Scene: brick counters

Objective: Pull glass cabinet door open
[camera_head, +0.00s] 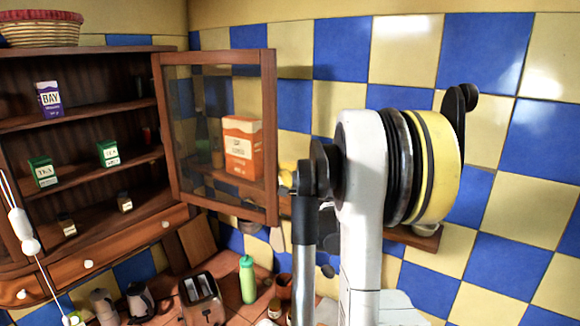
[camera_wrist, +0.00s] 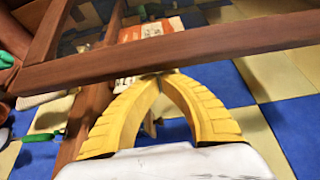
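The glass cabinet door (camera_head: 270,110) has a brown wooden frame and a clear pane. In the head view it stands swung out from the open cabinet (camera_head: 85,112) at left, whose shelves are exposed. In the wrist view a bar of its frame (camera_wrist: 200,50) crosses just beyond my fingertips. My gripper (camera_wrist: 159,78) has yellow fingers whose tips come together at the bar's lower edge. I cannot tell whether they touch the wood. In the head view only a bit of yellow of my gripper (camera_head: 287,166) shows beside the door's right edge; my arm hides the rest.
An orange box (camera_head: 243,148) shows through the pane. The cabinet holds a purple box (camera_head: 49,99) and green boxes (camera_head: 108,153). Below, the counter carries a toaster (camera_head: 201,298) and a green bottle (camera_head: 247,279). A blue and cream tiled wall stands behind the door.

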